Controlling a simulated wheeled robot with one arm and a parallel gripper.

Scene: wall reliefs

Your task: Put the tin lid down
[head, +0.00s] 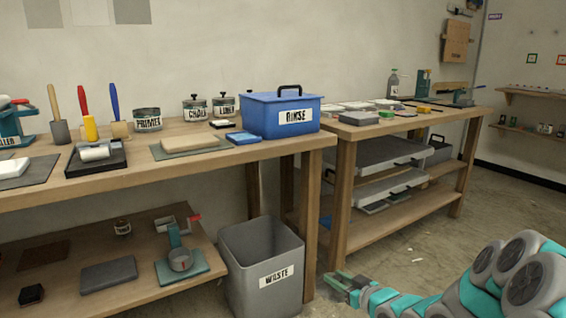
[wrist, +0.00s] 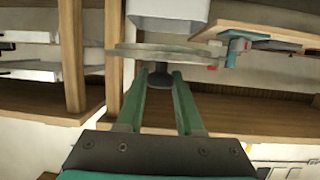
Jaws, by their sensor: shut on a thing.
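The tin lid (wrist: 165,54) shows in the wrist view as a thin grey disc seen nearly edge-on, with a dark knob (wrist: 160,79). My gripper (wrist: 160,80) is shut on the knob, one green finger on each side. In the head view, my gripper (head: 345,284) is low at the right of the waste bin (head: 262,262), in front of the benches. I cannot make out the lid there. On the left bench, the chalk tin (head: 195,109) and liner tin (head: 224,105) have knobbed lids. The primer tin (head: 147,119) shows no knob.
The blue rinse box (head: 262,115) stands at the left bench's right end. Brushes, a roller tray (head: 96,158) and a tan block (head: 188,143) fill much of that bench. The right bench (head: 427,117) carries several items. The floor (head: 405,245) between bin and arm is mostly clear.

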